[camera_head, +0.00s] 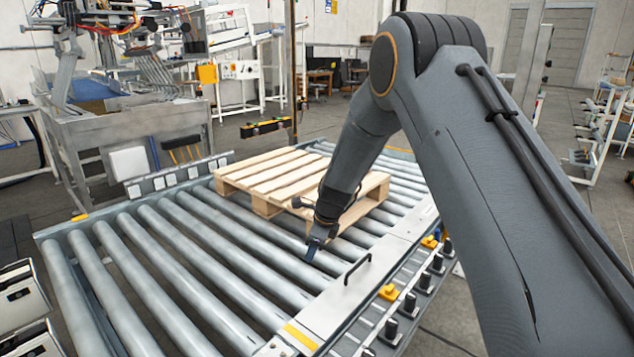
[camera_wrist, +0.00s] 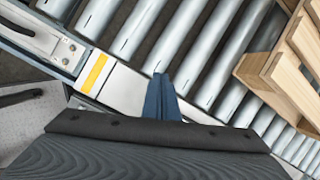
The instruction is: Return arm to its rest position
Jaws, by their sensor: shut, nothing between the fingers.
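My arm reaches from the right over the roller conveyor (camera_head: 185,272) in the head view. My gripper (camera_head: 312,250) points down above the rollers near the conveyor's right side rail. In the wrist view my gripper (camera_wrist: 163,80) shows as blue fingers close together, with nothing between them. The fingertips lie over the rollers (camera_wrist: 145,35) beside the rail's light cover plate.
A wooden pallet (camera_head: 262,172) lies on the rollers behind my gripper, partly hidden by my arm; it also shows at the right of the wrist view (camera_wrist: 290,75). A black handle (camera_head: 357,268) stands on the rail. The near rollers are bare.

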